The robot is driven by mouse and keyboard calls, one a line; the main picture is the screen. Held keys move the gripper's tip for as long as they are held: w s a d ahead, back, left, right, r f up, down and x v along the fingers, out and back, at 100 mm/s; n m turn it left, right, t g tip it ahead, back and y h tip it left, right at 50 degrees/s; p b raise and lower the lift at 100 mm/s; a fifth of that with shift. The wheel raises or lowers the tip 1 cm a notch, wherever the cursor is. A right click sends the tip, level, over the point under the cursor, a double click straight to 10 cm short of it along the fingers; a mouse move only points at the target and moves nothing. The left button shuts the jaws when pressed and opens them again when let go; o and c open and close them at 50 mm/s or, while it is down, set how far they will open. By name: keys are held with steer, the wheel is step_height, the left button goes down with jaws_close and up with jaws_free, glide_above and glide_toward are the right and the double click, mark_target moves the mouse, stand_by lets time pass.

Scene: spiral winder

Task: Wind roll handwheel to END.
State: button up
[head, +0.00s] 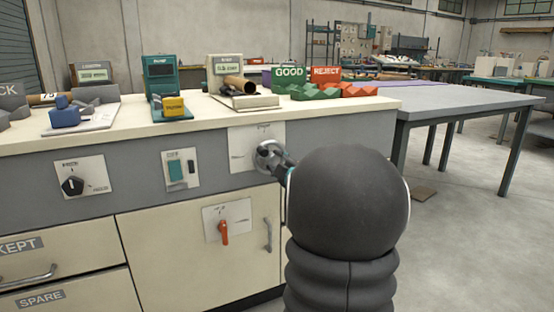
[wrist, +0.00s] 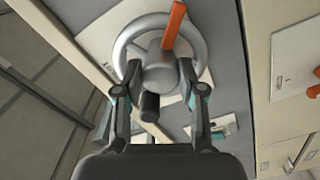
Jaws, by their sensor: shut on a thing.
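The roll handwheel (head: 267,153) is a grey metal wheel on a pale plate on the bench front, partly hidden by my arm in the head view. In the wrist view the handwheel (wrist: 203,45) fills the top middle, with a grey hub and an orange bar (wrist: 174,25) across its upper part. My gripper (wrist: 160,72) has one finger on each side of the grey hub and is shut on it. A dark knob (wrist: 150,106) sticks out between the fingers, nearer the camera. The END mark cannot be read.
A black rotary knob (head: 72,185), a green switch (head: 176,170) and a red-orange lever (head: 224,232) sit on the bench front. Display units, a brown roll (head: 238,84) and GOOD and REJECT bins stand on top.

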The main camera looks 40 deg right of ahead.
steer(key=m+p, duration=0.2)
steer(key=m, duration=0.2)
steer(key=shift+a+m, duration=0.1)
steer(key=shift+m, duration=0.2)
steer(key=m+p, duration=0.2)
steer(key=m, duration=0.1)
steer(key=shift+m, duration=0.4)
steer(key=m+p, duration=0.2)
steer(key=m, duration=0.2)
steer(key=shift+w+a, duration=0.1)
steer(key=shift+a, duration=0.05)
steer(key=m+p, duration=0.2)
steer(key=m, duration=0.2)
steer(key=shift+a+p, duration=0.1)
steer(key=shift+p, duration=0.2)
steer(key=m+p, duration=0.2)
steer(key=m, duration=0.3)
steer(key=shift+a+m+p, duration=0.1)
steer(key=shift+m+p, duration=0.35)
steer(key=shift+m, duration=2.05)
